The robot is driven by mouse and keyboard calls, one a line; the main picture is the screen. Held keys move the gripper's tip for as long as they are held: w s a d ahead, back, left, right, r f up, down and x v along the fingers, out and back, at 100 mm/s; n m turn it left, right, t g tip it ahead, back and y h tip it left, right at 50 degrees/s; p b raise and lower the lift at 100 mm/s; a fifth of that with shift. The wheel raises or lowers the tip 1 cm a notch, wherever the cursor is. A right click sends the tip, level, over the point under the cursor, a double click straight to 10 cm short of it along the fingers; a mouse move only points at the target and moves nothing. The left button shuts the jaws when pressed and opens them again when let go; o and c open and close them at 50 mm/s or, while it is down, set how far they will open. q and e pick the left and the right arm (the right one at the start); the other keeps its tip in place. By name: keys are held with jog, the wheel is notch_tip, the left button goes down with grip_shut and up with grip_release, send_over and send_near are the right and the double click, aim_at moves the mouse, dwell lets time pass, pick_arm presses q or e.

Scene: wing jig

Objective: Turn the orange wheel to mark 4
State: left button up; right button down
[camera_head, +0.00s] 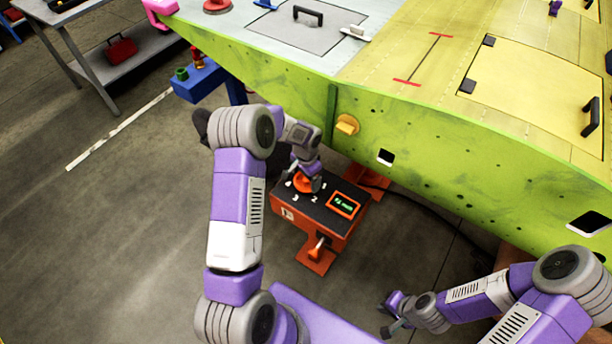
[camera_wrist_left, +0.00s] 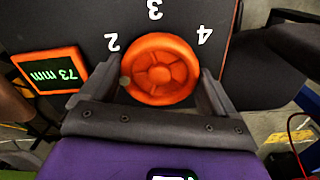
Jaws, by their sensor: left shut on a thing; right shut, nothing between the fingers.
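The orange wheel (camera_head: 303,183) sits on the dark top of an orange control box (camera_head: 322,224). In the left wrist view the wheel (camera_wrist_left: 160,70) is round and spoked, with a small dull dot on its left rim. White marks 2 (camera_wrist_left: 112,42), 3 (camera_wrist_left: 155,9) and 4 (camera_wrist_left: 205,37) stand around it, upside down; the dot lies below the 2 in the picture. My left gripper (camera_wrist_left: 158,82) is shut on the wheel, one finger on each side. My right gripper (camera_head: 388,318) is shut and empty, low over the floor at the right.
A display (camera_wrist_left: 50,70) on the box reads 73 mm. The green wing panel (camera_head: 440,150) stands close behind the box. A blue stand (camera_head: 197,82) and a grey workbench (camera_head: 140,50) are at the back left. The floor at the left is clear.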

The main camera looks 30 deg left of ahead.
pick_arm(q)
jog(key=m+p, duration=0.1)
jog(key=m, duration=0.6)
jog(key=shift+w+r+p, duration=0.1)
jog(key=shift+p, duration=0.25)
jog(key=m+p, duration=0.1)
jog(key=m, duration=0.3)
jog(key=m+p, duration=0.1)
jog(key=m, duration=0.2)
jog(key=shift+m, duration=0.3)
jog(key=m+p, duration=0.1)
jog(key=m, duration=0.2)
jog(key=shift+m, duration=0.3)
jog(key=m, duration=0.3)
jog(key=shift+w+m+p, duration=0.1)
jog(key=shift+m+p, duration=0.2)
jog(key=shift+p, duration=0.1)
jog(key=m+p, duration=0.1)
jog(key=m, duration=0.3)
jog(key=shift+m, duration=1.5)
